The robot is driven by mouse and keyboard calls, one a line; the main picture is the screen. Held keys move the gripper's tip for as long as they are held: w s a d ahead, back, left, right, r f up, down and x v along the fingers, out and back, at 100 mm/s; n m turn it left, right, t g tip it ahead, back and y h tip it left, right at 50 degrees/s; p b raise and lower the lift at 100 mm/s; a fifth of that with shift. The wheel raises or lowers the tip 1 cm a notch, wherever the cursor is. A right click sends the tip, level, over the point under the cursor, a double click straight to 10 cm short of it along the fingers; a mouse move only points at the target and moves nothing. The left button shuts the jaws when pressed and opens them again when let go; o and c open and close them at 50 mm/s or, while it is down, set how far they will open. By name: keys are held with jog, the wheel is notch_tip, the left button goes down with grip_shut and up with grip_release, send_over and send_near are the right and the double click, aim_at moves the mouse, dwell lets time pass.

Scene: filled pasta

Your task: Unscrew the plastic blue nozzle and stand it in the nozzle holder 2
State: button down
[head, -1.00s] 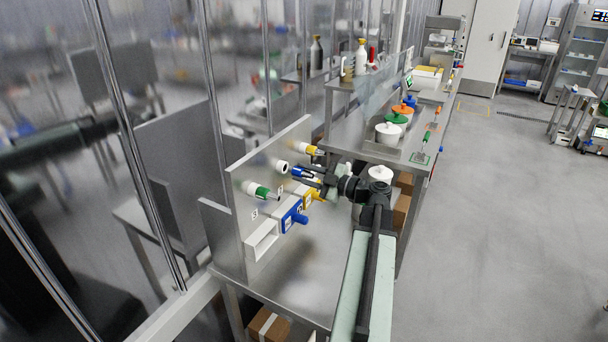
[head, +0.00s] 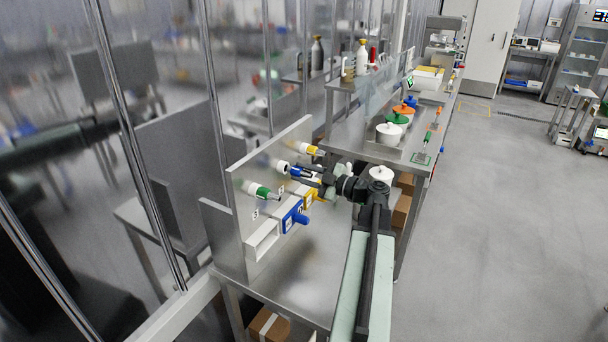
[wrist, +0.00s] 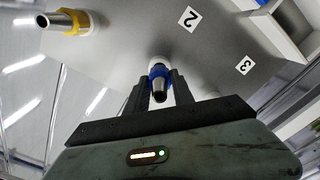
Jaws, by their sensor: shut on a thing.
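The blue nozzle (head: 296,171) sits on its white socket in the upright grey panel (head: 240,198), between a yellow nozzle and a green one. My gripper (head: 313,177) is at the panel, shut on the blue nozzle. In the wrist view the blue nozzle (wrist: 158,77) lies between my two fingers (wrist: 158,88), its metal tip toward the camera. Number 2 (wrist: 188,19) and number 3 (wrist: 244,65) labels show on the panel. A blue-fronted box (head: 292,216) is below the 2 label in the head view; I cannot tell for sure that it is holder 2.
The yellow nozzle (head: 307,150) and green nozzle (head: 262,191) flank the blue one. A yellow-fronted box (head: 312,193) and an open white box (head: 262,241) are on the panel below. The near steel tabletop (head: 295,285) is clear.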

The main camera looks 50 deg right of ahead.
aim_at(311, 176)
jog(key=shift+x, duration=1.2)
dwell(0.6)
jog(key=c, duration=1)
grip_release()
jog(key=shift+o, duration=0.3)
jog(key=shift+o, duration=0.9)
jog(key=shift+w, duration=0.1)
jog(key=shift+v, duration=3.55)
